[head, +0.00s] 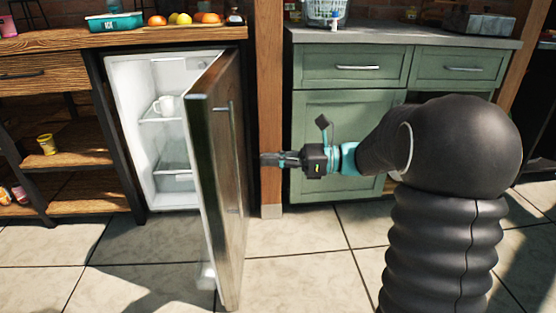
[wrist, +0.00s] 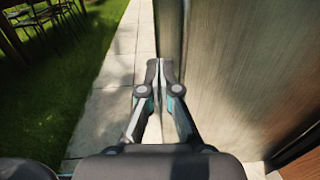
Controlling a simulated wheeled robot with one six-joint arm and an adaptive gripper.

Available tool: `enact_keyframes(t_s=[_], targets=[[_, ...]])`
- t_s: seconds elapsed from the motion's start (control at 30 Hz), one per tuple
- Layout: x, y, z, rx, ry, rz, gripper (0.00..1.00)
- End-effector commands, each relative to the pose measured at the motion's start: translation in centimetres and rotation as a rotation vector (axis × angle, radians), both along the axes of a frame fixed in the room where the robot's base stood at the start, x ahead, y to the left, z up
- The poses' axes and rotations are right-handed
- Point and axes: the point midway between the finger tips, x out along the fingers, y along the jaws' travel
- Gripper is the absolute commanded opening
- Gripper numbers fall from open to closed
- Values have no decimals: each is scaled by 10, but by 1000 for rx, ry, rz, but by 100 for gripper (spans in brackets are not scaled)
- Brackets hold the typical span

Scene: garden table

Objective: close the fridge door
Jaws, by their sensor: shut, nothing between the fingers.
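The fridge (head: 180,135) stands under the wooden counter at the left, its white inside showing with a white cup (head: 165,105) on a shelf. Its door (head: 222,185) stands wide open, hinged at the right and swung out towards me. A vertical handle (head: 232,130) is on the door's outer face, which is turned to the right. My gripper (head: 268,159) is to the right of the door, pointing left at its outer face. In the wrist view my gripper (wrist: 159,68) is shut and empty, with the door (wrist: 235,75) close beside it at the right. I cannot tell if they touch.
A wooden post (head: 271,60) stands between the fridge and the green cabinet (head: 335,110), behind my gripper. Open shelves (head: 70,150) are left of the fridge. The tiled floor (head: 120,275) in front of the fridge is clear.

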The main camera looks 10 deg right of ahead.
Motion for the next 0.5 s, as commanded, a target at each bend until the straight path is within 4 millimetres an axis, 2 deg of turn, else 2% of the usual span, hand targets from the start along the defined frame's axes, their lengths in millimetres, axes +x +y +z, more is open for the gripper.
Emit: enact_keyframes(t_s=[0.03, 0.3, 0.5], targets=[[0, 11, -1, 1, 0, 4, 0], [7, 60, -1, 0, -1, 2, 0], [11, 86, -1, 0, -1, 1, 0]])
